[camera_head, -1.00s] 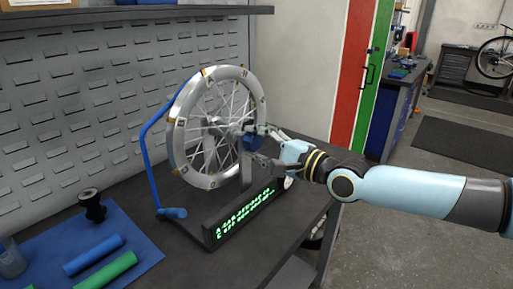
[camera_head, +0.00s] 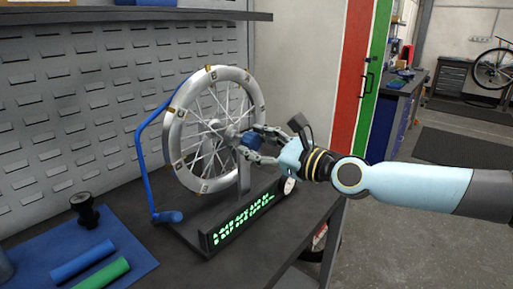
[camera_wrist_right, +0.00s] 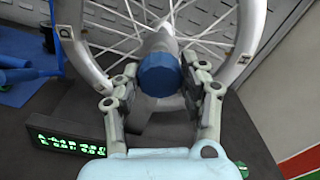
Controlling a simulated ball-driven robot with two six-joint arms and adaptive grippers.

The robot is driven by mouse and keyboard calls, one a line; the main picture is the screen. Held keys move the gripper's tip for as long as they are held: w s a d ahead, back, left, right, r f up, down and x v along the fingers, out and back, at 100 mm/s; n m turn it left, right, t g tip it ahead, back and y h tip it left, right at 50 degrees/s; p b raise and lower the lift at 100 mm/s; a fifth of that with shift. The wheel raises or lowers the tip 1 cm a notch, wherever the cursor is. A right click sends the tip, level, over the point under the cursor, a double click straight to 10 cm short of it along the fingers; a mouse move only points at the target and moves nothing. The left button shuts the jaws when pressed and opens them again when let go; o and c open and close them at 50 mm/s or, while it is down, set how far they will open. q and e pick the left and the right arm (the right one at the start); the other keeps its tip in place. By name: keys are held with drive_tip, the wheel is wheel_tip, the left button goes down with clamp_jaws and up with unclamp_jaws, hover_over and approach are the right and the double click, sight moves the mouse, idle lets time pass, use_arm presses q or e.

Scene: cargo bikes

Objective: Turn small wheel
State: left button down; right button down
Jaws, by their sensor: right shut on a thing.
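A silver spoked wheel (camera_head: 173,150) stands upright in a stand on the dark workbench. Its rim carries letters and small brass-coloured marks. A blue knob (camera_head: 247,140) sits at its hub, facing right; in the right wrist view the knob (camera_wrist_right: 160,75) is in the middle. My right gripper (camera_head: 252,143) reaches in from the right and is shut on the blue knob. Its fingers lie on both sides of the knob in the right wrist view (camera_wrist_right: 161,88). My left gripper is not in view.
A display with green characters (camera_head: 243,219) sits at the stand's base. A blue curved bar (camera_head: 143,170) stands left of the wheel. A blue mat (camera_head: 125,245) with blue and green cylinders and a black part lies front left. A perforated panel is behind.

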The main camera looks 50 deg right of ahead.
drive_tip(key=shift+f+m+b, duration=0.15)
drive_tip(key=shift+m+b, duration=0.15)
drive_tip(key=shift+m, duration=0.7)
drive_tip(key=c, duration=0.7)
unclamp_jaws()
drive_tip(key=s, duration=0.8)
drive_tip(key=s+d, duration=0.1)
drive_tip(key=s, duration=0.3)
